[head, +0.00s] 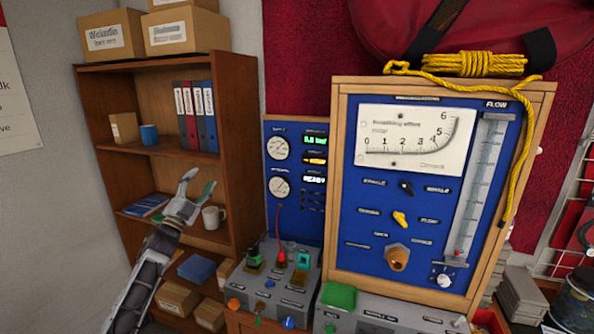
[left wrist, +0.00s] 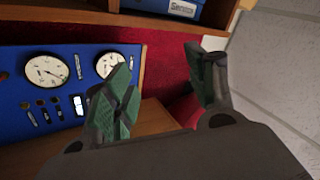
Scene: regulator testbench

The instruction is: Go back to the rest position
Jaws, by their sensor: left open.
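My left gripper (head: 193,186) is raised in front of the wooden shelf in the head view, fingers pointing up, open and empty. In the left wrist view its two green-padded fingers (left wrist: 165,88) stand apart with nothing between them. The regulator testbench (head: 340,200), a wood-framed blue panel with a dial and a flow tube, stands to the right of the gripper, apart from it. My right gripper is in neither view.
The shelf (head: 236,140) holds binders (head: 197,115), a blue mug (head: 149,134) and a white mug (head: 213,217). A smaller blue gauge panel (head: 297,214) and grey control boxes (head: 270,288) stand right of the left arm. Yellow rope (head: 473,65) hangs over the testbench.

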